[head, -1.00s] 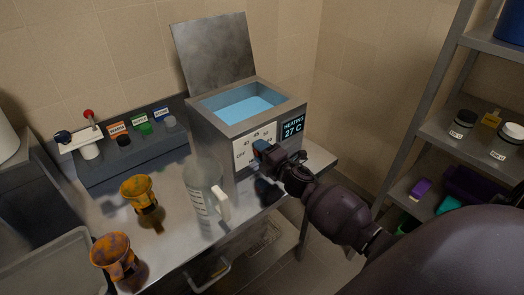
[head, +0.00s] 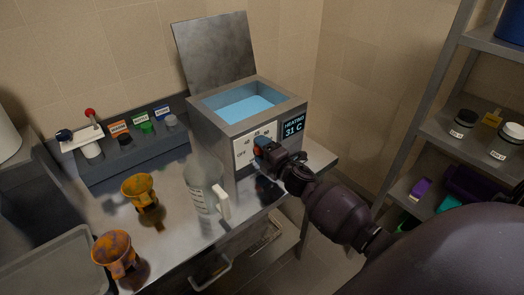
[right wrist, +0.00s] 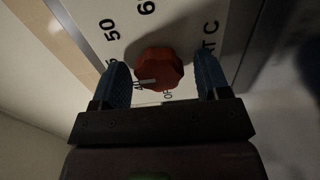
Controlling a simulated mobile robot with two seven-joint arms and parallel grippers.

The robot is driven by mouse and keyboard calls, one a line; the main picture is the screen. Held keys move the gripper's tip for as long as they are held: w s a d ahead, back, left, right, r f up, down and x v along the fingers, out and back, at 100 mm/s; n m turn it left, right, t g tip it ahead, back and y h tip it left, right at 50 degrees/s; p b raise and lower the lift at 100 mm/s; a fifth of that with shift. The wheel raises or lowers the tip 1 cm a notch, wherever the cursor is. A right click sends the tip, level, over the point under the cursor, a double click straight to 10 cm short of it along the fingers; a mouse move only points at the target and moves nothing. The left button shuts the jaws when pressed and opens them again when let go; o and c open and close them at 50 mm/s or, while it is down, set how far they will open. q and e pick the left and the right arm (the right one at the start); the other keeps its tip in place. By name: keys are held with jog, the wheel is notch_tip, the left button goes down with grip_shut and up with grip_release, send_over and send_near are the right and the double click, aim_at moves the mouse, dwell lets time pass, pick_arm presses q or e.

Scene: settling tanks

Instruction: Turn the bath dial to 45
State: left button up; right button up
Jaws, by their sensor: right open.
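The water bath (head: 212,135) is a grey steel box with blue water and a raised lid. Its white dial panel (head: 241,153) and a display (head: 293,127) reading "HEATING 31 C" are on the front. My right gripper (head: 263,149) is at the panel and mostly hides the dial. In the right wrist view the red dial (right wrist: 165,68) sits between the two blue fingertips of my open gripper (right wrist: 163,82), with visible gaps at its sides. The dial's white mark points toward the label that seems to read 40. My left gripper is not in view.
A clear jug (head: 202,190) stands in front of the bath. Two orange-brown cups (head: 138,187) stand on the bench to the left. A rack with labelled coloured knobs (head: 148,145) is behind them. A shelf unit (head: 452,130) stands at the right.

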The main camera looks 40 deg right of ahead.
jog(key=shift+s+d, duration=0.15)
jog(key=shift+s, duration=1.65)
jog(key=shift+s+d, duration=0.15)
jog(key=shift+s, duration=1.65)
jog(key=shift+s+d, duration=0.15)
jog(key=shift+s, duration=1.65)
